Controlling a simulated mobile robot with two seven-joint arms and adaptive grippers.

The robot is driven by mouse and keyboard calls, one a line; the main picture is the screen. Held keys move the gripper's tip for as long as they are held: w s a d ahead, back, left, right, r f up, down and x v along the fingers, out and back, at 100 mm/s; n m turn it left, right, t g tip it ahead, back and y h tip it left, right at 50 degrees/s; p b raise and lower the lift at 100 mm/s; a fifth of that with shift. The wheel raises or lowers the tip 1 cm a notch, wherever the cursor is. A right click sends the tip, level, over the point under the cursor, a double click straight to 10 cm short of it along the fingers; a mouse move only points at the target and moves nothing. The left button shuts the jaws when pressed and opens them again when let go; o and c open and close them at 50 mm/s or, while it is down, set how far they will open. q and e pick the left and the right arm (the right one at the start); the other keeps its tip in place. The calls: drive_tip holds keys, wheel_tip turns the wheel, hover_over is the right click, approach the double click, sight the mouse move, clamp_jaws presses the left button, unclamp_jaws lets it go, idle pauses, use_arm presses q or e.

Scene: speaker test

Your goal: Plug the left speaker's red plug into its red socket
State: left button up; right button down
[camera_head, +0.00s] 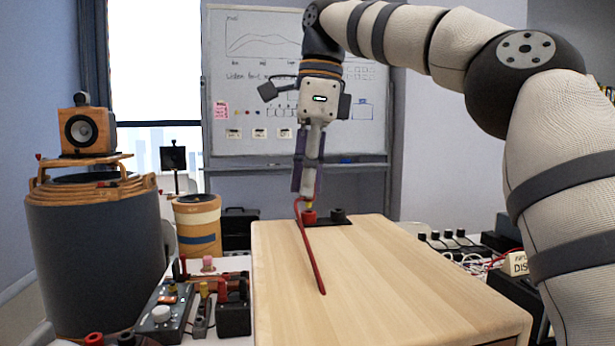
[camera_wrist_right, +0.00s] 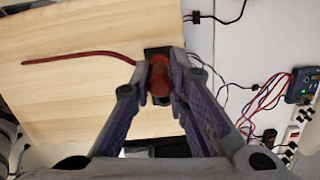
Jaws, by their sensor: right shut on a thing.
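My right gripper (camera_head: 309,194) points down over the back of a light wooden speaker box (camera_head: 390,270). It is shut on the red plug, which shows between the fingers in the right wrist view (camera_wrist_right: 159,72). The red cable (camera_head: 311,250) runs from the plug across the wooden top. The red socket (camera_head: 309,217) stands on a black plate right below the fingertips. A small yellow bit shows between fingertips and socket; I cannot tell whether plug and socket touch. A black socket (camera_head: 338,214) stands to the right of the red one. My left gripper is out of view.
A large dark cylinder (camera_head: 95,255) with a small speaker (camera_head: 87,131) on top stands at left. A control box (camera_head: 165,312) and other devices sit at front left. Wires and black devices lie at right (camera_head: 455,240). The wooden top is otherwise clear.

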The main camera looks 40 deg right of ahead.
drive_tip(key=shift+f, duration=0.85)
drive_tip(key=c, duration=1.5)
unclamp_jaws()
drive_tip(key=shift+o, duration=0.2)
